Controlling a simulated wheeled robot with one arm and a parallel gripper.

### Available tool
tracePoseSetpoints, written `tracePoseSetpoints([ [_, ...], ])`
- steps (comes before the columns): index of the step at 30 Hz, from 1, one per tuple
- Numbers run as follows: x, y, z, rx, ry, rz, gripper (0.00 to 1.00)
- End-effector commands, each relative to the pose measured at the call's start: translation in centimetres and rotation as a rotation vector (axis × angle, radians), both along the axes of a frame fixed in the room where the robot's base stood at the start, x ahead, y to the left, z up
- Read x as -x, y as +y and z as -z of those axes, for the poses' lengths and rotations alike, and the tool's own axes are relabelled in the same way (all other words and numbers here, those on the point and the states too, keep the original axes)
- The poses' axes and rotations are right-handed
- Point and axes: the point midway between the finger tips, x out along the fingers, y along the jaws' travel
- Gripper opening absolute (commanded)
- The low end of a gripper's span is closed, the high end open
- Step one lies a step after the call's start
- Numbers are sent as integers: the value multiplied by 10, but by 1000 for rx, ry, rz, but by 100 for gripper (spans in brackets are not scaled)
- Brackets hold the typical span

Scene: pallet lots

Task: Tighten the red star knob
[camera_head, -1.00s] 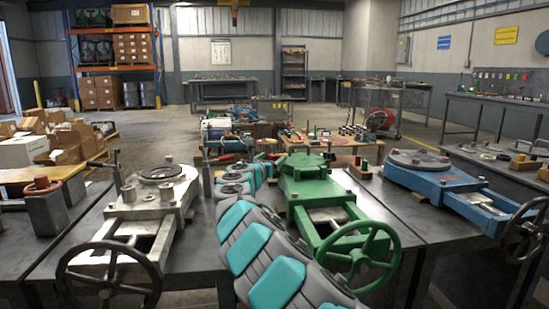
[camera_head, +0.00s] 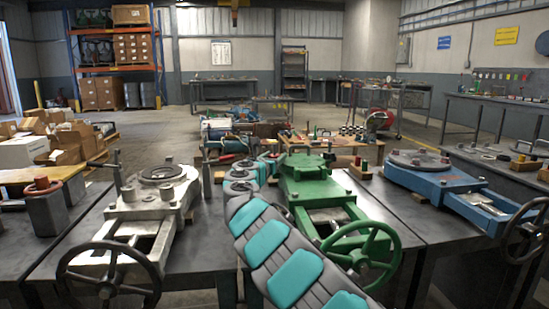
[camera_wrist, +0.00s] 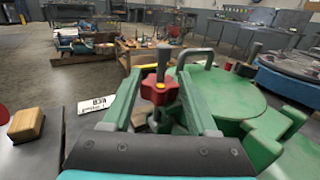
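My gripper (camera_wrist: 159,82) reaches forward as two green fingers from a dark plate, one on each side of the knob. The fingers stand apart, and I see no clear grip on the knob; whether a fingertip touches it I cannot tell. The green machine (camera_wrist: 232,95) with its round plate is just right of the fingers; the head view shows it (camera_head: 308,182) with a handwheel. In the head view my arm hides the knob.
In the wrist view a wooden block (camera_wrist: 27,125) and a white label (camera_wrist: 98,108) lie left of the gripper. A pale machine (camera_head: 160,190) and a blue machine (camera_head: 435,180) flank the green one.

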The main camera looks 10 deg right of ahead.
Motion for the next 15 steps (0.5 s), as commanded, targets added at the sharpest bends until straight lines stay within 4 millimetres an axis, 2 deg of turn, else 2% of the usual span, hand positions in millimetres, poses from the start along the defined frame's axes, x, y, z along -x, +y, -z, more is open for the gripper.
tracePoseSetpoints([
  [2, 0, 0, 0, 0, 0, 0, 48],
  [15, 0, 0, 0, 0, 0, 0, 0],
])
